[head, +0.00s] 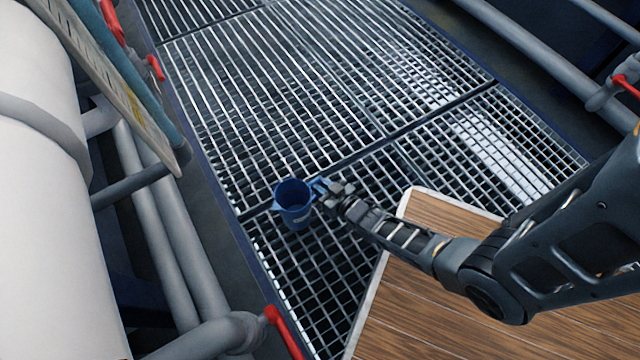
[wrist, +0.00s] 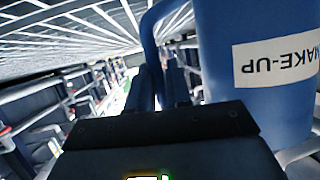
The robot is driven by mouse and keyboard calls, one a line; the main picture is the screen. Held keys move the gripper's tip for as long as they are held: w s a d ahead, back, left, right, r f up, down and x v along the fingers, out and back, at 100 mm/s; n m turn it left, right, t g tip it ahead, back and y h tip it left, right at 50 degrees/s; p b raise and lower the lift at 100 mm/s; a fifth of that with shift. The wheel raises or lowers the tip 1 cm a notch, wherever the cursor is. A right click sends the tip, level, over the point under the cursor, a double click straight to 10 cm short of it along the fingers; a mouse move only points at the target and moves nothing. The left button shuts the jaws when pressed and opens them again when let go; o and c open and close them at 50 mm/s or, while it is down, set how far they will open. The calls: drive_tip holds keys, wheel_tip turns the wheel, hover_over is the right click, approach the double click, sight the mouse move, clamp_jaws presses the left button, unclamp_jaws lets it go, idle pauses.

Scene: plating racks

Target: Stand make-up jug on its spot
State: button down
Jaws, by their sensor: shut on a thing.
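The make-up jug (head: 292,203) is blue, with an open top that looks empty and a pale label. In the head view it is upright or nearly so, over the metal grating. In the wrist view the jug (wrist: 262,100) fills the right side, its label reading MAKE-UP upside down. My gripper (head: 322,188) is at the jug's right side, shut on its handle. The gripper also shows in the wrist view (wrist: 162,88), its fingers at the blue handle. I cannot tell how far the jug is above the grating. I cannot make out a marked spot.
Open metal grating (head: 300,90) stretches ahead and is clear. A wooden board (head: 480,275) with a pale edge lies at the lower right under my arm. A large white tank (head: 45,200) and grey pipes (head: 165,220) with red handles line the left. More pipes (head: 540,50) run along the right.

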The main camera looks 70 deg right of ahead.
drive_tip(key=shift+f, duration=0.4)
drive_tip(key=c, duration=1)
unclamp_jaws()
drive_tip(key=shift+o, duration=0.2)
drive_tip(key=p+v, duration=0.3)
drive_tip(key=v, duration=0.4)
drive_tip(key=shift+s+a, duration=0.2)
drive_tip(key=shift+s, duration=0.15)
drive_tip(key=shift+r, duration=0.1)
